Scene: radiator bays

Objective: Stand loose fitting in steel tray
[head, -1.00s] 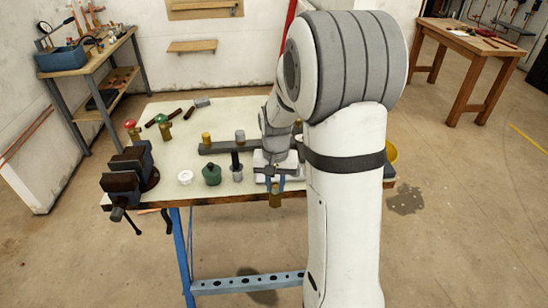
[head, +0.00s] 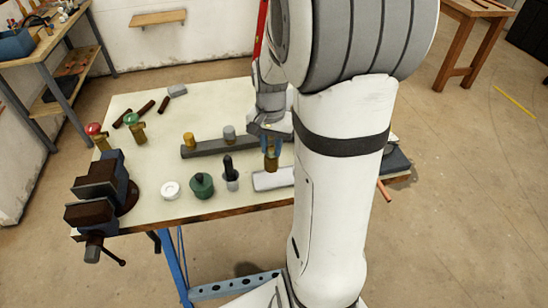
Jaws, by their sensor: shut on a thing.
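My gripper (head: 271,147) points down and is shut on a brass-coloured fitting (head: 271,163), which hangs upright below the fingers. A pale, shallow tray (head: 272,182), likely the steel tray, lies near the front edge of the bench. The fitting's lower end shows at the tray's far edge. I cannot tell whether it touches the tray or is above it. My arm hides the right end of the tray.
A dark grey bar (head: 208,150) behind carries a brass fitting (head: 189,139) and a grey fitting (head: 229,132). Left of the tray stand a black-topped fitting (head: 230,172), a green container (head: 201,186) and a white ring (head: 170,190). A vise (head: 100,190) sits at the left corner.

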